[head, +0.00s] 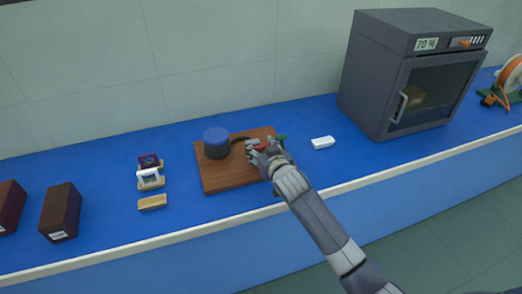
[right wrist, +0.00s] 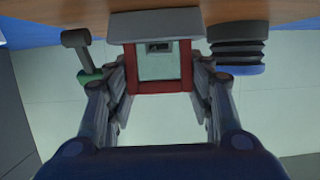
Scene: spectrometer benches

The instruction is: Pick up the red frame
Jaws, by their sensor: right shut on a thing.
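The red frame (right wrist: 160,87) is between the fingers of my right gripper (right wrist: 160,80) in the right wrist view, which looks upside down. It has a red border around a pale pane with a small dark mark. A pale grey block (right wrist: 157,24) meets its edge at the wooden board; I cannot tell whether the frame is seated in it or clear of it. In the head view my right gripper (head: 264,156) is over the right part of the wooden board (head: 232,182) and hides most of the frame. My left gripper is not in view.
A black cylinder with a blue top (head: 215,136) stands on the board, left of the gripper. A green-ended tool (right wrist: 88,75) is close beside the fingers. A white block (head: 323,142) and grey oven (head: 405,75) are right. Small frames (head: 149,179) and dark boxes (head: 61,211) are left.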

